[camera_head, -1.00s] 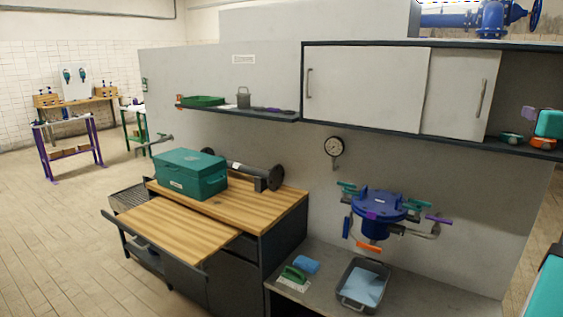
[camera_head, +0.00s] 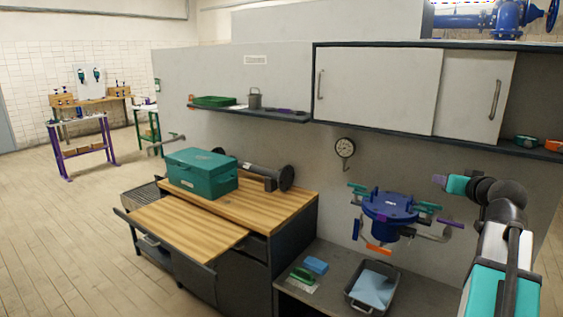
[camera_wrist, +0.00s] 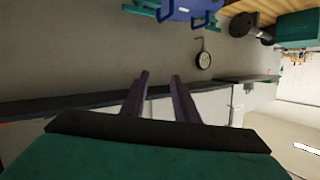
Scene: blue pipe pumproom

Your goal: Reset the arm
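My arm reaches up at the right of the head view, in front of the wall and below the cupboard. My gripper (camera_head: 440,182) is at its end and points left, above and to the right of the blue round flanged vessel (camera_head: 390,207). In the wrist view, which is upside down, my gripper (camera_wrist: 159,74) shows two dark purple fingers with a gap between them. It is open and nothing is held. The vessel (camera_wrist: 190,8) shows at that view's top edge, apart from the fingers.
A wall cupboard (camera_head: 375,88) and shelf edge run above the arm. A gauge (camera_head: 345,148) hangs on the wall. A teal toolbox (camera_head: 202,174) and a dark flanged pipe (camera_head: 262,174) sit on the wooden bench. A grey tray (camera_head: 371,288) stands on the lower counter. Open floor lies left.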

